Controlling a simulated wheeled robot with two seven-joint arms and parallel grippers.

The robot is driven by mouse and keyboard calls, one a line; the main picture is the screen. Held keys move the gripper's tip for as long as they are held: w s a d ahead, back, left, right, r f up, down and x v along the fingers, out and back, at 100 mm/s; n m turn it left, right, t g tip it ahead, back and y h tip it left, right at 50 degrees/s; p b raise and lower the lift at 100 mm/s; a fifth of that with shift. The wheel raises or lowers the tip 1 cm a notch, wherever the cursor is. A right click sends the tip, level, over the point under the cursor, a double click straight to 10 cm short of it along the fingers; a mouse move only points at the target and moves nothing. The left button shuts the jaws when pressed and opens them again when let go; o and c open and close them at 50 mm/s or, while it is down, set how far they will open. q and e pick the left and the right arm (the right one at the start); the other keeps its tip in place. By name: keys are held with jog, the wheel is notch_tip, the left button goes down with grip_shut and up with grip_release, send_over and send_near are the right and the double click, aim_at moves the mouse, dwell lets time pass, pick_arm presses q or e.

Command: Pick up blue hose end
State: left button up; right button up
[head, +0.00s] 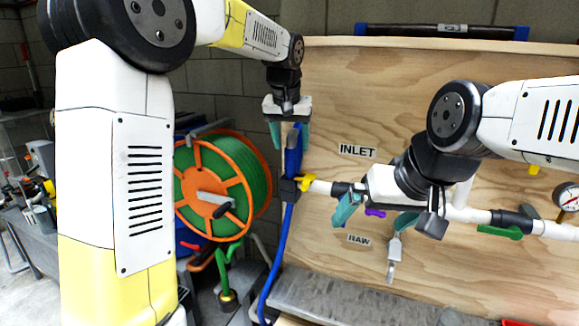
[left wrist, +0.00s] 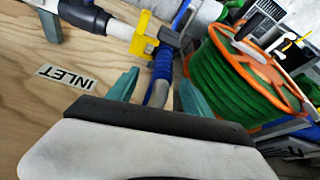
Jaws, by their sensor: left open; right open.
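The blue hose (head: 279,245) rises from the floor past a black clip with a yellow part at the left end of the white pipe. Its upper end (head: 293,150) stands above the clip. My left gripper (head: 288,136) is above, pointing down, its teal fingers open on either side of the hose end. My right gripper (head: 375,216) is open near the pipe.
A wooden panel (head: 330,90) carries the INLET label (head: 357,151), the RAW label (head: 360,239), the white pipe (head: 465,214) and a gauge (head: 568,196). An orange reel with green hose (head: 250,170) stands just left of the blue hose. A grey bench edge (head: 340,300) lies below.

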aim_at(291, 162)
pick_arm(q)
jog(key=x, duration=0.8)
jog(key=shift+s+a, duration=0.1)
jog(key=shift+a, duration=0.25)
grip_shut()
